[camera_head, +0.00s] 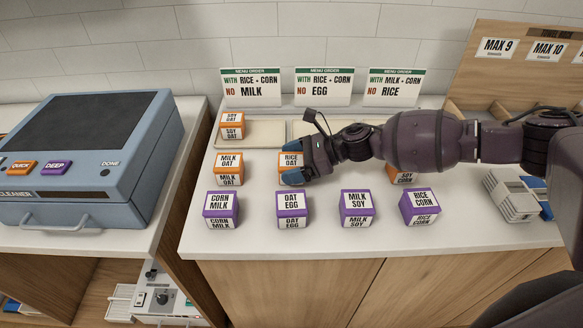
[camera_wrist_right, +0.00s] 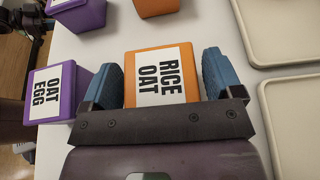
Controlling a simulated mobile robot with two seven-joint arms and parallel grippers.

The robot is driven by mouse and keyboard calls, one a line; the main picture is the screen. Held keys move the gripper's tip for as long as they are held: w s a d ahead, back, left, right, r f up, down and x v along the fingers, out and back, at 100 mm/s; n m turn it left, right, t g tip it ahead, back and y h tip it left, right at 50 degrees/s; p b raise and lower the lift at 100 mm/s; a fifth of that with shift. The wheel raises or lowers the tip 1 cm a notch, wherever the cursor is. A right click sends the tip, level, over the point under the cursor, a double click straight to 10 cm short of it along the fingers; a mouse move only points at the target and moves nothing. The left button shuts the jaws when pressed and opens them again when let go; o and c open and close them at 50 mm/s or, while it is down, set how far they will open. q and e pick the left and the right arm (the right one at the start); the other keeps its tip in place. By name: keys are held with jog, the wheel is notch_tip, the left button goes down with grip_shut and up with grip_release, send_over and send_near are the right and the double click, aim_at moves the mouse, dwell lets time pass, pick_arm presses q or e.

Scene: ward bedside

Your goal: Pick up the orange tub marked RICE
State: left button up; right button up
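The orange tub marked RICE OAT (camera_head: 291,160) stands on the white counter in the middle row, partly hidden by my right gripper. My right gripper (camera_head: 298,160) reaches in from the right, its blue fingers on the far and near sides of this tub. My left gripper is not in view.
Orange MILK OAT (camera_head: 229,168) and a partly hidden orange tub (camera_head: 404,178) stand in the same row. Purple OAT EGG (camera_head: 292,209), CORN MILK (camera_head: 221,210), MILK SOY (camera_head: 357,207) and RICE CORN (camera_head: 420,206) stand in front. SOY OAT (camera_head: 232,126) sits on a tray (camera_head: 265,132) behind.

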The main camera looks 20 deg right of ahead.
jog(key=c, duration=0.8)
